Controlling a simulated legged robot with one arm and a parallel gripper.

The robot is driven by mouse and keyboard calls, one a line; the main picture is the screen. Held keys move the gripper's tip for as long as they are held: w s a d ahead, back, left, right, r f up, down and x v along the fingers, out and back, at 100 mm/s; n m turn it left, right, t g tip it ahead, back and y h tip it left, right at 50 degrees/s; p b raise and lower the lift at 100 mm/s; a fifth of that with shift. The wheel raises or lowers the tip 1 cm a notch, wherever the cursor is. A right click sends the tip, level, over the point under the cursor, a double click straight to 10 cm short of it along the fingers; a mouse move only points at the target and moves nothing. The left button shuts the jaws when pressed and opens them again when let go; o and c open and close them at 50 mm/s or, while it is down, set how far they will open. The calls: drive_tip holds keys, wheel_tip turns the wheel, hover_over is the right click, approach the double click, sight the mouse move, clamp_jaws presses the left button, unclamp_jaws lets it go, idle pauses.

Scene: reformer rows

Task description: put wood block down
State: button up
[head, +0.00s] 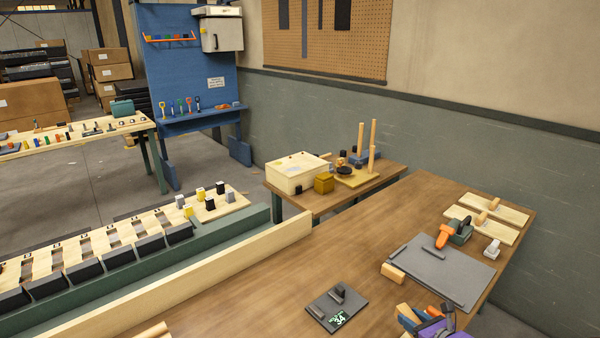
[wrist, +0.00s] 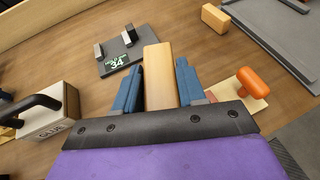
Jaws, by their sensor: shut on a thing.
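My gripper (wrist: 160,80) has blue fingers closed on the two sides of a tan wood block (wrist: 158,62). In the wrist view the block sticks out past the fingertips, above the brown table. In the head view my gripper is only partly visible at the bottom right edge, with its purple body (head: 436,328). Whether the held block touches the table cannot be told. A dark plate marked 34 (wrist: 122,54) lies just left of the held block in the wrist view; it also shows in the head view (head: 322,305), with dark upright pieces on it.
Another wood block (head: 393,273) lies beside the grey mat (head: 455,275). A glue container (wrist: 55,112) stands left of my gripper; an orange-knobbed wooden piece (wrist: 252,83) lies right. Bare table (head: 250,290) extends left of the plate, up to a long pale rail (head: 220,275).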

drive_tip(key=w+a+r, duration=0.2)
drive_tip(key=a+r, duration=0.7)
drive_tip(key=r, duration=0.2)
drive_tip(key=w+a+r, duration=0.3)
drive_tip(key=a+r, duration=0.6)
drive_tip(key=r, duration=0.3)
drive_tip(key=shift+w+r+m+h, duration=0.15)
drive_tip(key=shift+w+m+h, duration=0.15)
drive_tip(key=shift+m+h, duration=0.1)
drive_tip(key=shift+a, duration=0.1)
